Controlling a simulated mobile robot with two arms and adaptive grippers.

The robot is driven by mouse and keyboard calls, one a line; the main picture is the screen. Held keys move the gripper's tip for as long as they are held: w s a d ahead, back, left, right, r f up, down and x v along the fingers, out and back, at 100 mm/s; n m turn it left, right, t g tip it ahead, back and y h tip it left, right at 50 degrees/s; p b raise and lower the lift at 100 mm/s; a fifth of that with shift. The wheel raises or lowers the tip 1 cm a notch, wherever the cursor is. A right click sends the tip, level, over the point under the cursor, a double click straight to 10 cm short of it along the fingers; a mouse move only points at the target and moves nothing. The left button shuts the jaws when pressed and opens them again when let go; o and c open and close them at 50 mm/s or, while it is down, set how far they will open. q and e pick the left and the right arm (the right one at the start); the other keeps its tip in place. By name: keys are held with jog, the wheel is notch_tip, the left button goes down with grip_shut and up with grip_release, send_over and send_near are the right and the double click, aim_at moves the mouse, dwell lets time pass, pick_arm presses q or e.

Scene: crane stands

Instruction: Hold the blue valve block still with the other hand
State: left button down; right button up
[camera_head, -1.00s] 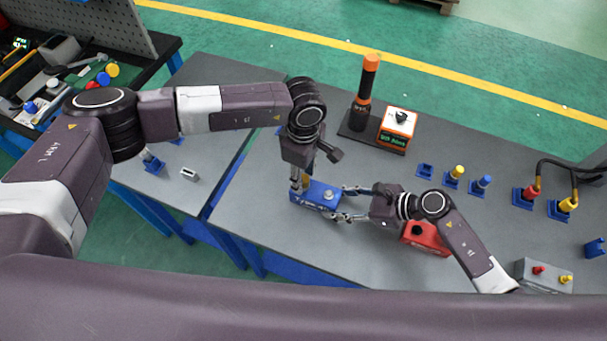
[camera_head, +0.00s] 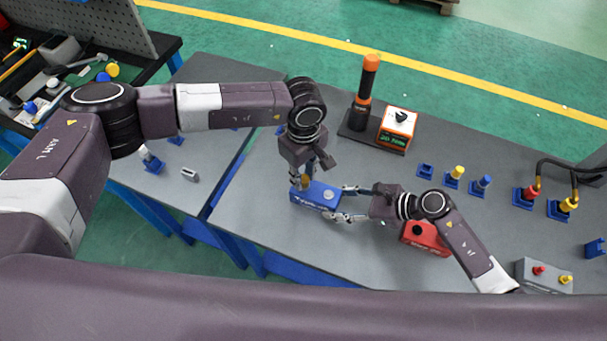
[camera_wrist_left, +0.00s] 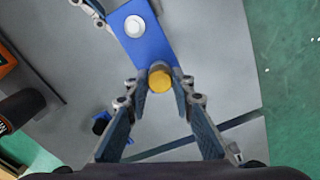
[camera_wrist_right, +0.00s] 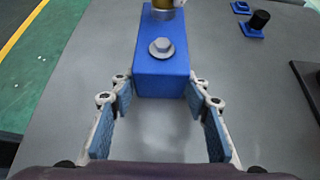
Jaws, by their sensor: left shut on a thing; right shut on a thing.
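The blue valve block (camera_head: 313,198) lies on the grey bench with a silver bolt on its top, also visible in the right wrist view (camera_wrist_right: 161,47). My right gripper (camera_head: 345,203) is shut on the block's right end; in the right wrist view its fingers (camera_wrist_right: 158,103) flank the block's near end. A yellow-brass round fitting (camera_wrist_left: 160,78) stands at the block's other end. My left gripper (camera_head: 303,185) comes from above and is shut on this fitting, with its fingers on both sides in the left wrist view. The fitting's lower part is hidden.
A black-and-orange tool (camera_head: 365,95) and an orange display box (camera_head: 397,128) stand behind on a dark plate. A red block (camera_head: 427,238) is beneath my right forearm. Several blue holders with coloured plugs (camera_head: 483,184) stand to the right. A gap separates the two benches.

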pick_arm(q)
jog(key=shift+m, duration=0.7)
jog(key=m, duration=0.5)
jog(key=shift+m, duration=0.4)
jog(key=m, duration=0.4)
jog(key=shift+m, duration=0.3)
jog(key=shift+m, duration=2.6)
